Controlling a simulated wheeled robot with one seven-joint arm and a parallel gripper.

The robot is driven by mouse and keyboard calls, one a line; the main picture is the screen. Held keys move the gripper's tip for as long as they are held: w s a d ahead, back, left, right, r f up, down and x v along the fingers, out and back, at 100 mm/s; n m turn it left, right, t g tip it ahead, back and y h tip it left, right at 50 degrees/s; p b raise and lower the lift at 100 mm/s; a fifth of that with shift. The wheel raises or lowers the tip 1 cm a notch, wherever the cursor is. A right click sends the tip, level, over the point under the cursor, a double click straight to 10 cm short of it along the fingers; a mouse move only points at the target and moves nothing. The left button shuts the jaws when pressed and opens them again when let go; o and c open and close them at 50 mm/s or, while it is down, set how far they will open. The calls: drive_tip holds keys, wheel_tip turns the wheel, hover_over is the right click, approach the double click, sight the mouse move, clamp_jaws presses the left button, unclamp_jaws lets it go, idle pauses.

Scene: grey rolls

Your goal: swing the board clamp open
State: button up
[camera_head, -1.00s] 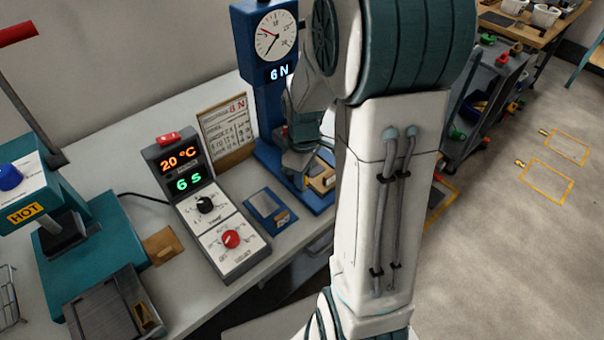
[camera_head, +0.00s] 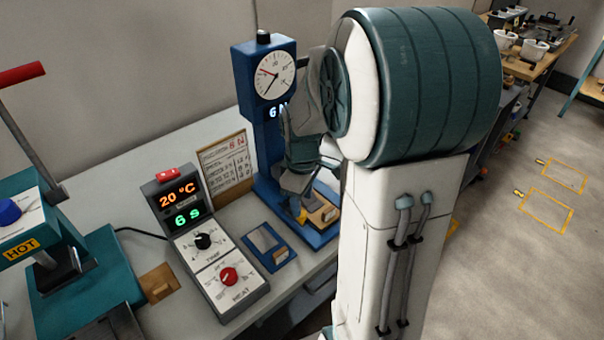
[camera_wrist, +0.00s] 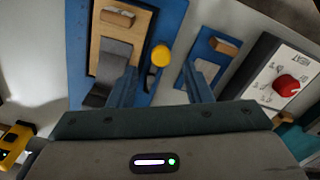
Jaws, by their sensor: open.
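The board clamp on the blue stand (camera_head: 263,110) has a yellow knob (camera_wrist: 161,55) on a short dark lever, beside a wooden board (camera_wrist: 120,28). A grey strip (camera_wrist: 113,62) lies over the board in the wrist view. In the head view the wooden board (camera_head: 323,214) sits on the stand's base, and the yellow knob (camera_head: 302,216) shows just below my gripper. My gripper (camera_wrist: 163,86) is open, with its two fingers apart and nothing between them. The knob appears just beyond the fingertips, roughly between them; contact cannot be told. My arm hides part of the stand.
A small blue tray (camera_head: 285,262) lies left of the stand. The control box (camera_head: 212,250) with red and black knobs is further left. A teal hot press (camera_head: 95,275) stands at far left. A printed card (camera_head: 226,165) stands behind.

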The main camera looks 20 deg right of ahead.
wheel_tip(320, 180, up, 10)
drive_tip(key=shift+f, duration=0.2)
idle(0.4)
